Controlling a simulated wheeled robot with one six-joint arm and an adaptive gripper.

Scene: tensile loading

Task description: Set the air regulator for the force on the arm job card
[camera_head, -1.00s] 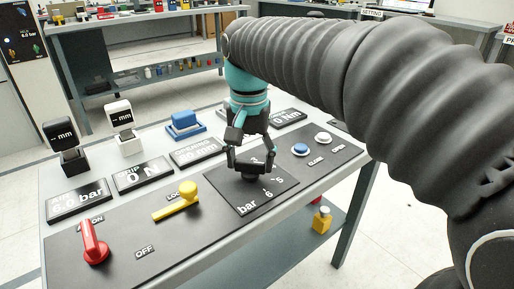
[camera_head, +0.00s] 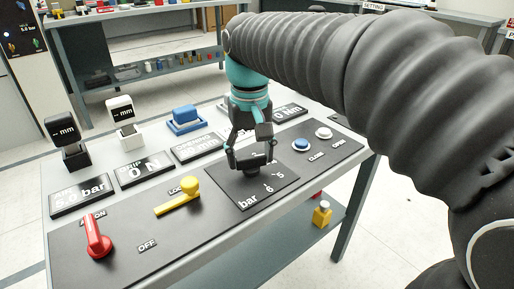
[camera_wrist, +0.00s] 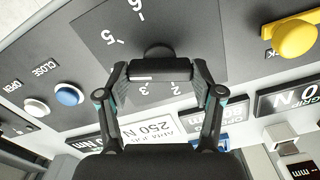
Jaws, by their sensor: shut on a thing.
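The black regulator knob (camera_head: 251,172) stands on a square dial plate (camera_head: 229,190) marked "bar", with 5 and 6 readable at its front. My gripper (camera_head: 250,163) points down over the plate and is shut on the knob. In the wrist view the fingertips (camera_wrist: 160,72) close on the knob's bar, which carries a white line; its round base (camera_wrist: 157,50) shows beyond. The scale numbers 2, 3, 5 and 6 show around it. The air display (camera_head: 82,194) appears to read 5.0 bar. A white arm job card (camera_wrist: 205,124) reads 250 N in the wrist view.
A red lever (camera_head: 97,238) and a yellow lever (camera_head: 178,197) sit left of the dial. Blue (camera_head: 301,145) and white (camera_head: 324,133) buttons sit to its right. The grip display (camera_head: 145,168) reads 0 N. Gauges and a blue block (camera_head: 185,117) stand along the back.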

